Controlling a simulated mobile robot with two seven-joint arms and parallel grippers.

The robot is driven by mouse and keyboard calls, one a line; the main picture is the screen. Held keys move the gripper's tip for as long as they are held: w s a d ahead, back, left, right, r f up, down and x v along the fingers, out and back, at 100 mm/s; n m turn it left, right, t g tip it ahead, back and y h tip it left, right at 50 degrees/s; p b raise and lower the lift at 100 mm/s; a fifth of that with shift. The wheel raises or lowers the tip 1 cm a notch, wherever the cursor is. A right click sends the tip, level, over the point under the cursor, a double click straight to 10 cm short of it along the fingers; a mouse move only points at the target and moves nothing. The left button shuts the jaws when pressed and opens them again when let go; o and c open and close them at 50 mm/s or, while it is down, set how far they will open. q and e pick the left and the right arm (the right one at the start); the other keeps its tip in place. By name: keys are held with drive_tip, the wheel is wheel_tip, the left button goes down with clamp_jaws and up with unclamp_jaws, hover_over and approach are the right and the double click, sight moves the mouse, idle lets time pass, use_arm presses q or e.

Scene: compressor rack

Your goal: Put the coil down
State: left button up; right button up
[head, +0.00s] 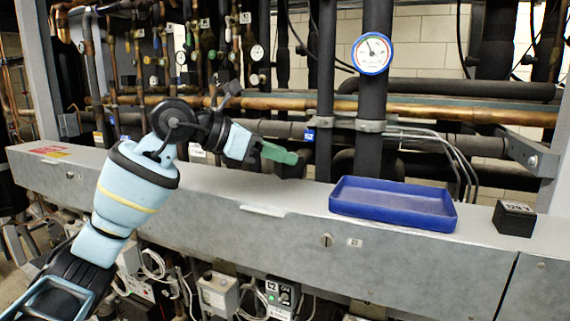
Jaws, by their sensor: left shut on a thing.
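My left gripper (278,154) reaches in from the left above the grey metal ledge, its green fingers pointing right. It is shut on a small dark block, which I take to be the coil (291,167). The fingers partly cover the coil, and it is hard to separate from the dark pipes behind it. I cannot tell whether it touches the ledge. A blue tray (393,228) sits on the ledge to the right of the gripper and looks empty. My right gripper is not in view.
A black block with a white label (514,218) stands on the ledge right of the tray. Pipes and a round gauge (371,53) rise behind the ledge (270,222). The ledge top is mostly clear between gripper and tray.

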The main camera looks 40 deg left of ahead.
sight(278, 169)
use_arm(q)
drive_tip(key=shift+w+d, duration=0.2)
drive_tip(key=shift+w, duration=0.1)
drive_tip(key=shift+w+d, duration=0.2)
drive_tip(key=shift+d, duration=0.05)
drive_tip(key=f, duration=0.3)
drive_tip(key=shift+w+d+f, duration=0.1)
drive_tip(key=shift+w+d, duration=0.15)
drive_tip(key=shift+w, duration=0.05)
drive_tip(key=shift+s+a+f, duration=0.1)
drive_tip(key=shift+f, duration=0.15)
drive_tip(key=shift+f, duration=0.15)
drive_tip(key=o, duration=1.1)
